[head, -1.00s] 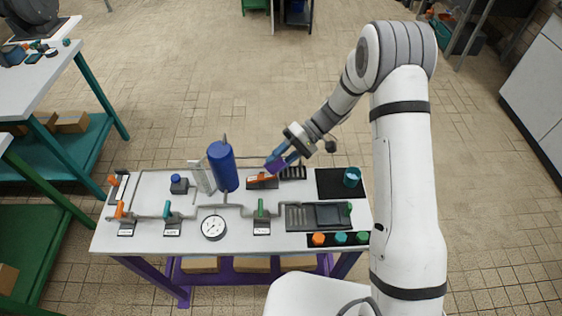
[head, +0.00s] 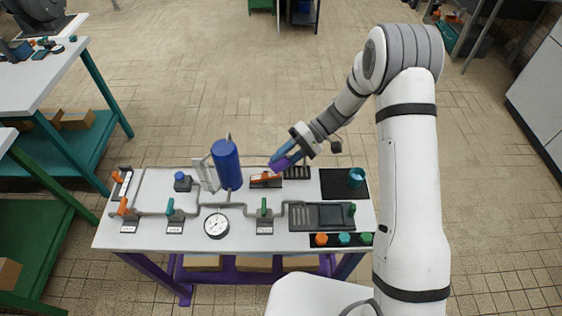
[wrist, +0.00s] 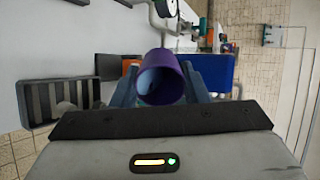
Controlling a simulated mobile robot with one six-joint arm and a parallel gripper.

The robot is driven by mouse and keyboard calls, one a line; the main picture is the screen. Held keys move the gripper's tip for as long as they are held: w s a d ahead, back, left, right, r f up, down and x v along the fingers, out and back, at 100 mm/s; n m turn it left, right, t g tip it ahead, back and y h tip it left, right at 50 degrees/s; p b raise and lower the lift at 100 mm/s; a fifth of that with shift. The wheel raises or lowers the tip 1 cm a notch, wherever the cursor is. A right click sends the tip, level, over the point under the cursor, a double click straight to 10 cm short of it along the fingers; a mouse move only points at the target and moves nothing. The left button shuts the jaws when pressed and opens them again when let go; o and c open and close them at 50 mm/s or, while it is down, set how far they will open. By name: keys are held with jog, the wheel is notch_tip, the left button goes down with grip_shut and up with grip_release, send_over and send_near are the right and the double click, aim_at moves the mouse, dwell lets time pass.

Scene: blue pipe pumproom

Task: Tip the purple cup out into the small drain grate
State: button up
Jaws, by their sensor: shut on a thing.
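The purple cup (head: 281,164) is held between the fingers of my gripper (head: 285,157), above the back edge of the bench. In the wrist view the cup (wrist: 163,85) sits between both fingers of my gripper (wrist: 160,88), and its open mouth and pale inside show. I see no contents, though its bottom is not clear. The small drain grate (head: 297,172), dark and slotted, lies just right of the cup in the head view. The grate also shows in the wrist view (wrist: 38,102), left of the cup and clear of it.
An orange-handled valve (head: 265,177) lies close below the cup. A tall blue cylinder (head: 227,165) stands to its left. A teal cup (head: 356,178) is on a black mat to the right. A larger tray with slats (head: 302,218) lies nearer the front.

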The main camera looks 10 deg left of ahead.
jog(key=shift+w+d+g+y+b, duration=0.1)
jog(key=shift+g+y+b, duration=0.25)
jog(key=shift+b, duration=0.2)
jog(key=shift+r+g+y+b, duration=0.1)
jog(key=shift+g+y+b, duration=0.15)
jog(key=shift+y+b, duration=0.15)
